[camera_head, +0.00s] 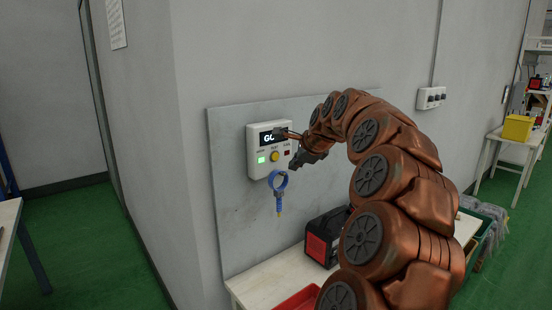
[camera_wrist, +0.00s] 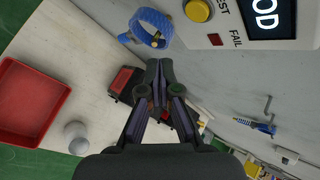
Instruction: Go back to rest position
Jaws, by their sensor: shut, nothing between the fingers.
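My gripper (camera_head: 293,162) is shut and empty, just in front of the white tester box (camera_head: 255,168) on the grey wall panel. The tester's screen (camera_head: 268,139) is partly hidden by my gripper in the head view and reads "OD" at the end in the wrist view (camera_wrist: 268,18). A green light is lit on its left. A yellow button (camera_wrist: 198,10) and a red FAIL light (camera_wrist: 215,39) show. My arm reaches out bent from the lower right.
The blue wrist strap (camera_head: 279,181) hangs below the tester. A black and red device (camera_head: 325,238) stands on the pale bench (camera_head: 265,279) beneath. A red tray (camera_head: 300,299) lies at the bench front. A white side table with a yellow bin (camera_head: 518,127) stands far right.

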